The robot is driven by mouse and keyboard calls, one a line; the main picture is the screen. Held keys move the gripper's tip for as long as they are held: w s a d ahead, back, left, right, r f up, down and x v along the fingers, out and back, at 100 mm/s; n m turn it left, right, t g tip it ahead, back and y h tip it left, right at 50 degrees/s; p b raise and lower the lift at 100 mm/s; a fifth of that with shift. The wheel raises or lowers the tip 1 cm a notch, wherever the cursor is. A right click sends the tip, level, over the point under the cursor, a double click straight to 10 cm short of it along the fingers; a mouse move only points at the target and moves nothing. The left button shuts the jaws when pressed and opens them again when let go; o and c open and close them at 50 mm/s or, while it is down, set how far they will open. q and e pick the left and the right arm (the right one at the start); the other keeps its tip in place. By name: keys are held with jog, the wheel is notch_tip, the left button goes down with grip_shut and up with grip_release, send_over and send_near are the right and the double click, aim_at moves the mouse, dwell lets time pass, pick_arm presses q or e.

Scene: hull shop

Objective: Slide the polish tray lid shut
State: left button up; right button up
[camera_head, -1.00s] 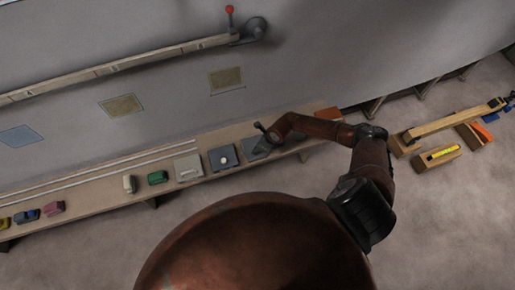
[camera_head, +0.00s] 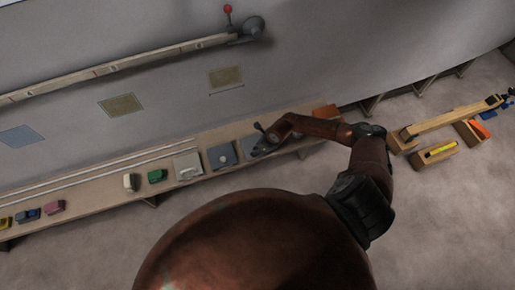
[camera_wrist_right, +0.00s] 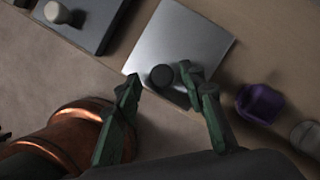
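In the right wrist view a silvery flat plate with a dark round knob (camera_wrist_right: 161,76) lies on the wooden bench; it looks like a sliding lid (camera_wrist_right: 183,38), but no label shows that it is the polish tray's. My right gripper (camera_wrist_right: 160,80) is open, its green fingers on either side of the knob with gaps visible. Whether it touches the plate is unclear. In the head view my right gripper (camera_head: 262,138) is at the bench, partly covering this plate. My left gripper is not in view.
Beside it is a dark plate (camera_head: 222,157) with a pale knob, then a pale plate (camera_head: 187,166). Green (camera_head: 156,176) and cream (camera_head: 130,182) items stand further left. A purple item (camera_wrist_right: 259,102) is close right of my fingers. The grey hull (camera_head: 300,60) rises behind.

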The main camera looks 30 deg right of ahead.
jog(key=v, duration=1.2)
